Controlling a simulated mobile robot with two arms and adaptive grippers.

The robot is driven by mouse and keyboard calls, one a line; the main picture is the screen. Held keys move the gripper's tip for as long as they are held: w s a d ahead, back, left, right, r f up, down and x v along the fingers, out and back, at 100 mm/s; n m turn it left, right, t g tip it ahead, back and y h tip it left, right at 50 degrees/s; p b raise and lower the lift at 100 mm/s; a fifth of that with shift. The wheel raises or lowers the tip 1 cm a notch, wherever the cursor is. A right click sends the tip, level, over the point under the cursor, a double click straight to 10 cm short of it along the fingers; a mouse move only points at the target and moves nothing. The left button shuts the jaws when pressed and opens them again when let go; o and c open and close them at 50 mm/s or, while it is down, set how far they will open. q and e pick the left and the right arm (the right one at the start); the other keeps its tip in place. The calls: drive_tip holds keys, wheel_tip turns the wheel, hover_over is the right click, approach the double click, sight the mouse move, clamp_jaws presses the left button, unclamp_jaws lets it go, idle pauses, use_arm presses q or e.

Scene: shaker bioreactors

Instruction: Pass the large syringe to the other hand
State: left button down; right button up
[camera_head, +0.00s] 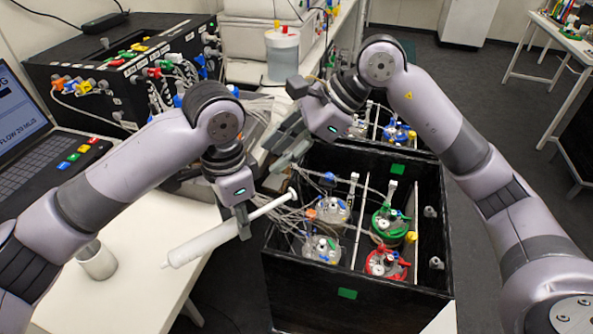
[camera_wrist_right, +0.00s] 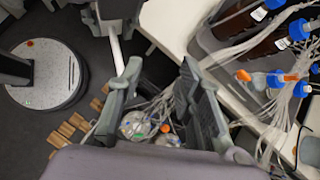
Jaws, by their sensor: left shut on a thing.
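The large syringe (camera_head: 215,238) is white and long, and lies tilted in the air, with its thick barrel at lower left and its thin plunger and round end flange at upper right. My left gripper (camera_head: 242,222) is shut on it around the middle. My right gripper (camera_head: 280,150) is above and beyond the plunger end, with its fingers apart and empty. In the right wrist view the open fingers of my right gripper (camera_wrist_right: 160,66) frame the floor and vessels, and the white plunger (camera_wrist_right: 116,52) shows beside the left finger, partly hidden by it.
A black box (camera_head: 355,292) with several capped vessels and tubes stands below and right of the syringe. Brown bottles (camera_wrist_right: 240,25) stand at upper right in the wrist view.

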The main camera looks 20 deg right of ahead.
sight(277, 200)
use_arm(q)
drive_tip(key=shift+a, duration=0.1)
drive_tip(key=shift+s, duration=0.1)
use_arm(e)
drive_tip(key=s+r+n+t+h, duration=0.2)
drive_tip(key=s+n+h, duration=0.35)
drive_tip(key=s, duration=0.25)
drive_tip(key=shift+h, duration=0.25)
drive_tip(key=x, duration=1.1)
drive_tip(key=shift+a+f, duration=0.3)
drive_tip(key=shift+c, duration=0.3)
clamp_jaws()
